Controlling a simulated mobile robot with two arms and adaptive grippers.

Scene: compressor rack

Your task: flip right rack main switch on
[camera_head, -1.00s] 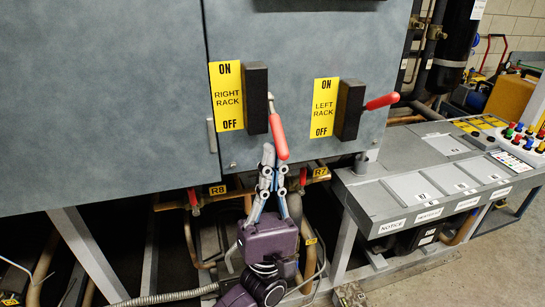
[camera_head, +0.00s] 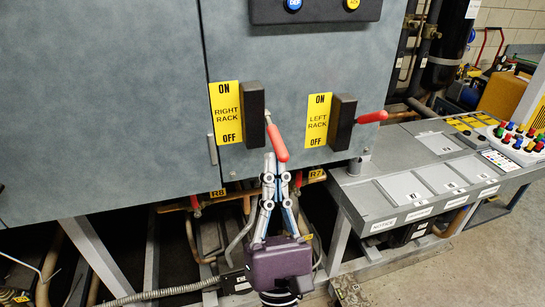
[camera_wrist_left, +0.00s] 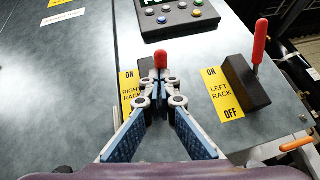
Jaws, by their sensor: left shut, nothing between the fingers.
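The right rack main switch is a black box (camera_head: 253,115) beside a yellow ON/OFF label (camera_head: 226,113) on the grey cabinet. Its red-gripped handle (camera_head: 278,143) slants down and outward from the box, its tip near the level of OFF. My left gripper (camera_head: 277,160) comes from below with its fingers shut and empty. The fingertips are at the underside of the handle's red end and seem to touch it. In the left wrist view, the red tip (camera_wrist_left: 161,58) shows just beyond the closed fingertips (camera_wrist_left: 160,80). My right gripper is out of view.
The left rack switch (camera_head: 342,122) stands close to the right, its red handle (camera_head: 372,117) sticking out. A button panel (camera_head: 320,8) is above. A grey console (camera_head: 405,185) stands lower right. Pipes run below the cabinet.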

